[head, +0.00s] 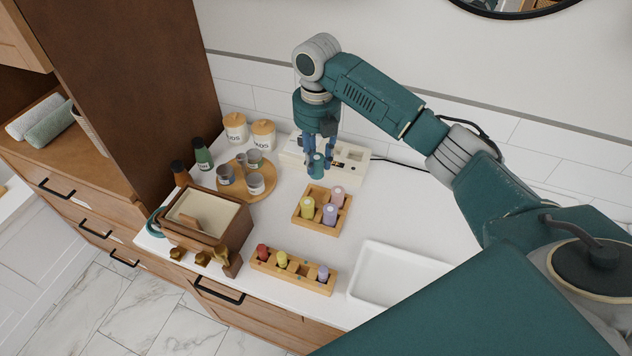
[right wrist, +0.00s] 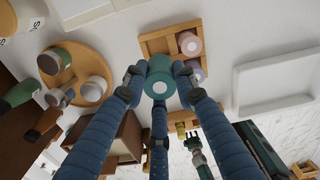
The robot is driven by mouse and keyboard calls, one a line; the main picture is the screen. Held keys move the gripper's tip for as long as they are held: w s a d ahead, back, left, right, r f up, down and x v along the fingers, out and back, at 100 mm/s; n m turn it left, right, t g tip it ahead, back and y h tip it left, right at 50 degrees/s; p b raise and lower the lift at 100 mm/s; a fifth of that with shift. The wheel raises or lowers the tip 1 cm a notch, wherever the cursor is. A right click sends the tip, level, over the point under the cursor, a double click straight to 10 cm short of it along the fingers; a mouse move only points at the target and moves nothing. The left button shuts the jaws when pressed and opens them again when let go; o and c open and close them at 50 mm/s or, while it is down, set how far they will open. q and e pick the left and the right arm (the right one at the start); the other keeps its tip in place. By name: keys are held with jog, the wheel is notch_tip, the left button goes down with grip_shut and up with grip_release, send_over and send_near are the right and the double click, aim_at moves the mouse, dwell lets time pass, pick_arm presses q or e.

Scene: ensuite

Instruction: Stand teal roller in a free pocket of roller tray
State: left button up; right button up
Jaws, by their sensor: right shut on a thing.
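My right gripper (head: 317,158) is shut on the teal roller (head: 317,169) and holds it upright above the counter, behind the roller tray. In the right wrist view the teal roller's round end (right wrist: 155,82) sits between the fingers. The wooden roller tray (head: 300,222) holds a yellow-green roller (head: 307,207), a pink roller (head: 337,195) and a lilac roller (head: 330,214). Its back-left pocket (head: 318,194) looks empty; it also shows in the right wrist view (right wrist: 158,46). What looks like my left gripper (right wrist: 194,142) shows small in the right wrist view, its jaws unclear.
A second wooden rack (head: 292,278) with smaller coloured rollers stands at the front edge. A white basin (head: 400,262) is to the right. A round wooden tray (head: 262,190) with cups and a wooden box (head: 232,232) are left. A cream power block (head: 352,160) lies behind the gripper.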

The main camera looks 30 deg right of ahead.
aim_at(316, 176)
jog(key=f, duration=0.3)
jog(key=f+p, duration=0.1)
jog(key=f, duration=0.1)
jog(key=shift+w+f, duration=0.3)
jog(key=shift+w, duration=0.05)
jog(key=shift+s+f, duration=0.15)
jog(key=shift+f, duration=0.4)
notch_tip(316, 176, down, 3)
jog(key=shift+f+p, duration=0.2)
jog(key=shift+p, duration=0.25)
jog(key=shift+f, duration=0.2)
jog(key=shift+f, duration=0.15)
jog(key=o, duration=0.9)
jog(key=shift+c, duration=0.2)
